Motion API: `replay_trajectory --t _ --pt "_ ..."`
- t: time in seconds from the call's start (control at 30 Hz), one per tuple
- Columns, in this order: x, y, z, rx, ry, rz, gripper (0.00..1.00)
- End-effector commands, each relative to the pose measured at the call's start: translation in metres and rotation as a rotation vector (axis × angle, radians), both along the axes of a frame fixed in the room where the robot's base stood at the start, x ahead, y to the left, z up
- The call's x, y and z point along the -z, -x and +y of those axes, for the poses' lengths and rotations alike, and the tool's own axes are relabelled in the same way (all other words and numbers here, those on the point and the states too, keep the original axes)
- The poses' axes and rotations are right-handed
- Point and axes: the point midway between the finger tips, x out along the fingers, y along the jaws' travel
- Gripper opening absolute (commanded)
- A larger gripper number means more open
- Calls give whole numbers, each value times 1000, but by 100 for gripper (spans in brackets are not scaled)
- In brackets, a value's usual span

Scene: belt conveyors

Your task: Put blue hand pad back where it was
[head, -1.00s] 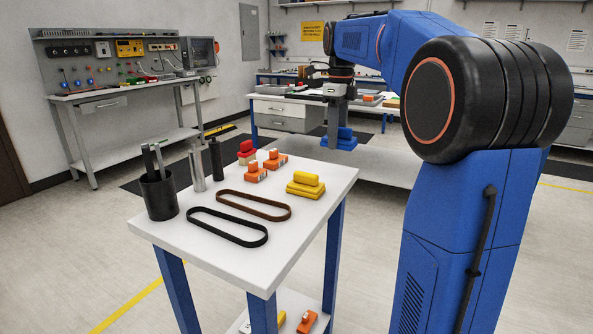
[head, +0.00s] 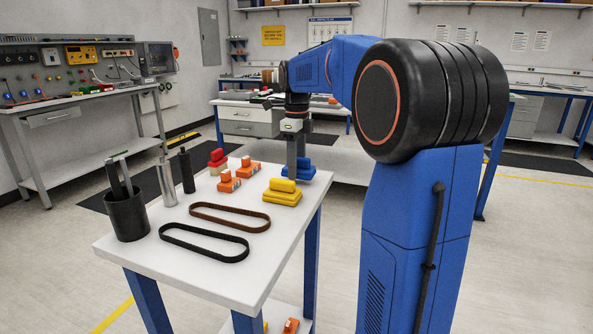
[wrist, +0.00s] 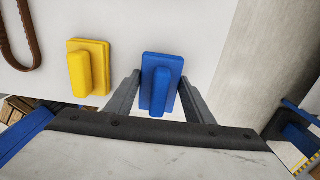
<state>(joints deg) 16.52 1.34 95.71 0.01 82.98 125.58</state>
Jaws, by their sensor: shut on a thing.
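The blue hand pad (head: 299,168) is at the far right corner of the white table (head: 190,278), beyond the yellow pad. My gripper (head: 291,166) points down and is shut on it. In the wrist view the blue hand pad (wrist: 160,84) sits between the two grey fingers of my gripper (wrist: 160,98), with its raised grip lengthwise between them. The white tabletop shows around it; whether the pad touches the top or hangs just above it I cannot tell.
A yellow pad (head: 282,192) lies close beside the blue one. A brown belt (head: 230,206), a black belt (head: 204,257), a black cup (head: 127,216) and two bottles occupy the left and front.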

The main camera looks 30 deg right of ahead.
Motion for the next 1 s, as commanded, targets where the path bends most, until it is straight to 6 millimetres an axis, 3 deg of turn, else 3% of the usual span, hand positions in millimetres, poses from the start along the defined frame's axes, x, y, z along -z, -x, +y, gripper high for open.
replay_trajectory --t 0.13,0.5,0.53,0.6,1.0 --pt "16 0 0 0 0 0 23" --pt "20 0 0 0 0 0 23" --pt "20 0 0 0 0 0 55" --pt "20 0 0 0 0 0 66" --pt "13 0 0 0 0 -1 66"
